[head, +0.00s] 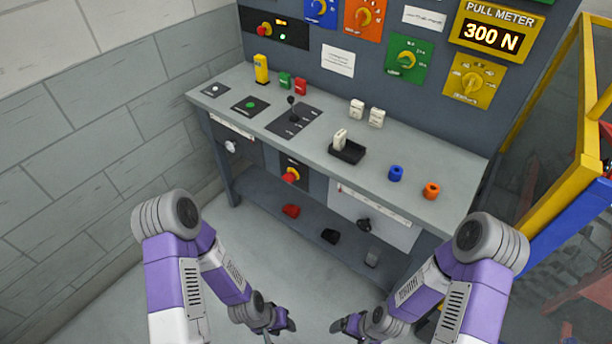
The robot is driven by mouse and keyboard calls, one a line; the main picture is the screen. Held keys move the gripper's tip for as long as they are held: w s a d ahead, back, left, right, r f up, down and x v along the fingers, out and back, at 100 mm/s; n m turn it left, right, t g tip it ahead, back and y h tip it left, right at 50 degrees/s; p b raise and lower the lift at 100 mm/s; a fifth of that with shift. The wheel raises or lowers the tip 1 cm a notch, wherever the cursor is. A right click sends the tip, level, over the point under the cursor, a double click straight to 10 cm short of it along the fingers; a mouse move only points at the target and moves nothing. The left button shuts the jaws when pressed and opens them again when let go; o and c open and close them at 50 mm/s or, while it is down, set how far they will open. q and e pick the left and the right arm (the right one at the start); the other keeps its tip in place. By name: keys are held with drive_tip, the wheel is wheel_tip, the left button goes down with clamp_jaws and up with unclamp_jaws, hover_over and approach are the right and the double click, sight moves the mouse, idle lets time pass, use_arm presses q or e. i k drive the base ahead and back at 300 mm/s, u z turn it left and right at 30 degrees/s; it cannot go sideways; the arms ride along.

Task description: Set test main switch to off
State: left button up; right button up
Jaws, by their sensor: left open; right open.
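A red rotary knob on a yellow base (264,29) sits on a black panel at the upper left of the back board, with small lit indicators beside it. A second red knob on yellow (290,175) is on the bench front, below the top. I cannot tell from the labels which is the test main switch, nor read its setting. My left gripper (284,322) is low in the picture, open and empty, in front of the bench. My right gripper (341,324) is open and empty just right of it. Both are apart from every knob.
The grey bench top (250,78) holds a lever (291,108), a black tray (347,153), and small coloured blocks. Blue, orange, green and yellow dial plates line the back board, with a pull meter (491,37) reading 300 N. A yellow frame (570,150) stands right. The floor before the bench is clear.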

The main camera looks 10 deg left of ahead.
sight(289, 177)
drive_tip(key=k, duration=0.35)
drive_tip(key=u, duration=0.9)
drive_tip(key=i, duration=0.75)
drive_tip(key=u, duration=0.3)
